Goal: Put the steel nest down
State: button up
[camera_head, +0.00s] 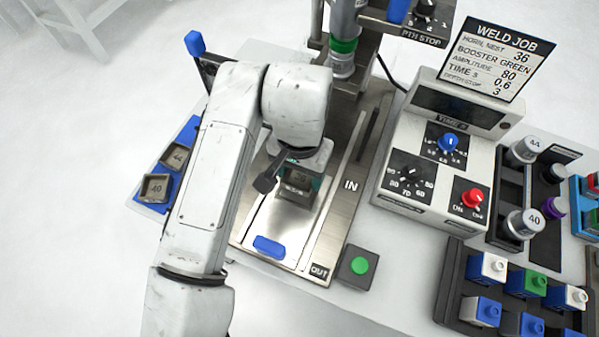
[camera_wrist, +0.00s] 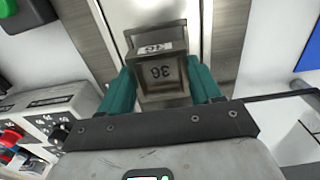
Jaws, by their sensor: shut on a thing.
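The steel nest (camera_wrist: 160,76) is a small square metal block marked 36. In the wrist view it sits between the two teal fingers of my gripper (camera_wrist: 161,88), which is shut on it. In the head view the nest (camera_head: 297,184) shows below my wrist, over the slide plate (camera_head: 290,222) of the welder, partly covered by my arm. I cannot tell whether its underside touches the plate. The slide plate has a blue handle (camera_head: 269,246) at its front end.
A blue tray (camera_head: 155,208) at left holds nests marked 44 and 40. The welder column with a green-ringed booster (camera_head: 343,47) stands behind. At right are the control box (camera_head: 437,150), a job card (camera_head: 485,62), a green button (camera_head: 359,265), and a rack of coloured blocks (camera_head: 452,285).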

aim_at(299, 179)
jog(key=shift+f, duration=0.95)
jog(key=shift+a+f, duration=0.1)
jog(key=shift+f, duration=0.3)
jog(key=shift+f, duration=0.2)
jog(key=o, duration=1.3)
jog(key=shift+o, duration=0.2)
notch_tip(299, 179, up, 13)
jog(key=shift+r+b, duration=0.15)
jog(key=shift+b, duration=0.2)
